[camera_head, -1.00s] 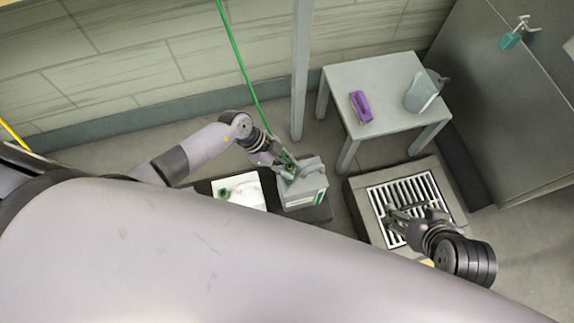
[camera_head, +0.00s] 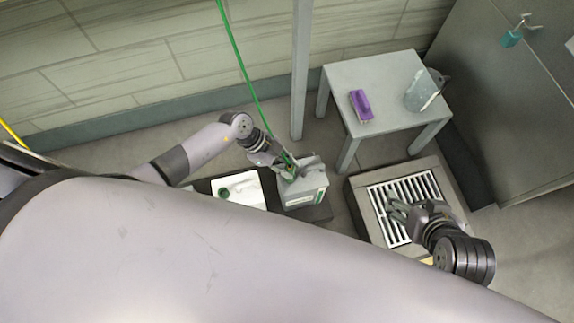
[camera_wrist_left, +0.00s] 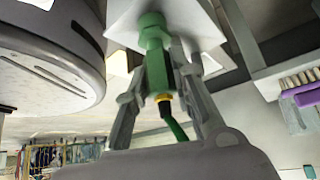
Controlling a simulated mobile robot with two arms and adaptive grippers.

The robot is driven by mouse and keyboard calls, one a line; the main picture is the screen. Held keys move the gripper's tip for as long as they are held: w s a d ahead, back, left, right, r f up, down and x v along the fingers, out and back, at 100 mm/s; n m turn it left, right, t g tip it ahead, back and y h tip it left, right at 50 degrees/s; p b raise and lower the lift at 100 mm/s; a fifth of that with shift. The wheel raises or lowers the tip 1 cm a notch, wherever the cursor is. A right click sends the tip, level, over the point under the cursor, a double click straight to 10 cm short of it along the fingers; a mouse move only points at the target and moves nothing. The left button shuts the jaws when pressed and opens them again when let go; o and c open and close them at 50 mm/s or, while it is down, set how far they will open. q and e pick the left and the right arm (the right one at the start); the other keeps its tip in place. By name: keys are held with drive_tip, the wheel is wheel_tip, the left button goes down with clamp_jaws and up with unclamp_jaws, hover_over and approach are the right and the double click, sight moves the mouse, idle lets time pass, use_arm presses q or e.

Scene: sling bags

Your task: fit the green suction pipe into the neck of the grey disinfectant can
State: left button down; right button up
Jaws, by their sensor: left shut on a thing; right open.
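The grey disinfectant can (camera_head: 306,190), with a green and white label, stands on a dark mat below my left gripper in the head view. My left gripper (camera_head: 289,172) is shut on the green suction pipe at the can's top. In the left wrist view, the fingers of the left gripper (camera_wrist_left: 160,75) clasp the green pipe fitting (camera_wrist_left: 153,45). Its end lies against a pale surface; I cannot tell whether it is inside the neck, which is hidden. My right gripper (camera_head: 396,212) is open and empty over the floor grate.
A green hose (camera_head: 237,50) runs up from the left gripper, near a grey post (camera_head: 300,70). A grey table (camera_head: 345,85) holds a purple brush (camera_head: 361,104) and a clear jug (camera_head: 421,92).

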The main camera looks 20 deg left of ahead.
use_arm(q)
drive_tip(key=c, duration=1.3)
unclamp_jaws()
drive_tip(key=v, duration=1.2)
